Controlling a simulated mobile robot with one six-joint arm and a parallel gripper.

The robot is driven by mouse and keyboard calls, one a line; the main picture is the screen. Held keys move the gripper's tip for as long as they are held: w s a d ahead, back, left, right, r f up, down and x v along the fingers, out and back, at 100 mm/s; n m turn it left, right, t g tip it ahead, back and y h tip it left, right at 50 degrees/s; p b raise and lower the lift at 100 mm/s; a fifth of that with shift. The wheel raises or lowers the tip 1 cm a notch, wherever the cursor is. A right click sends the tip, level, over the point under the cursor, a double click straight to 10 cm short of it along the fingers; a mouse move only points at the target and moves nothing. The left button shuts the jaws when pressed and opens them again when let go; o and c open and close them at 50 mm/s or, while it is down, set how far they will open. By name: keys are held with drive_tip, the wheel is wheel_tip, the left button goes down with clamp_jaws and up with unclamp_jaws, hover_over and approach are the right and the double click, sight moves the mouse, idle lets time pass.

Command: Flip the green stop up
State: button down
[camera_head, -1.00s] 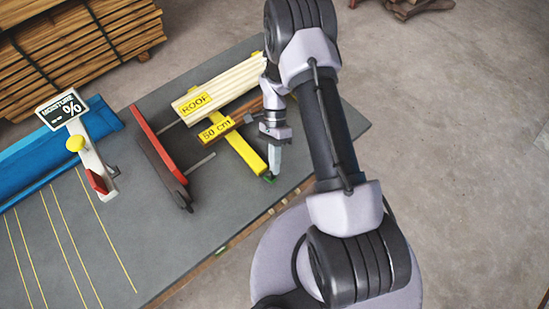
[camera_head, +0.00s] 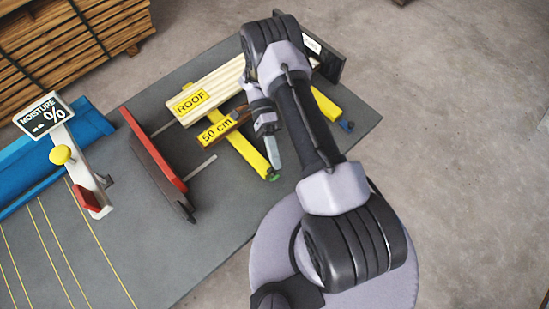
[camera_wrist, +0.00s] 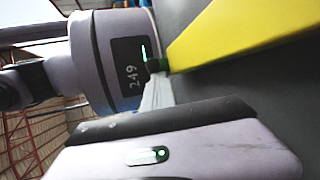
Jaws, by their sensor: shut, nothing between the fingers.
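The green stop (camera_head: 273,177) is a small dark green piece at the near end of the yellow bar (camera_head: 248,150) marked "50 cm", at the table's front edge. It also shows in the wrist view (camera_wrist: 157,65), at the tip of the yellow bar (camera_wrist: 215,38). I cannot tell whether it is raised or folded down. My gripper (camera_head: 278,166) is shut and empty, its pale fingers tilted down close beside the bar's end. In the wrist view the fingers (camera_wrist: 157,92) appear right by the stop; whether they touch it is unclear.
A "ROOF" board (camera_head: 208,92) lies behind. A red-topped fence (camera_head: 155,150) and moisture meter (camera_head: 75,155) stand left. The grey table (camera_head: 190,255) is clear at front left.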

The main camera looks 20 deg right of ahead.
idle(0.7)
drive_tip(key=shift+r+p, duration=0.45)
drive_tip(key=shift+r, duration=0.4)
drive_tip(key=shift+w, duration=0.15)
drive_tip(key=v, duration=0.7)
drive_tip(key=shift+w+d, duration=0.1)
drive_tip(key=shift+w, duration=0.05)
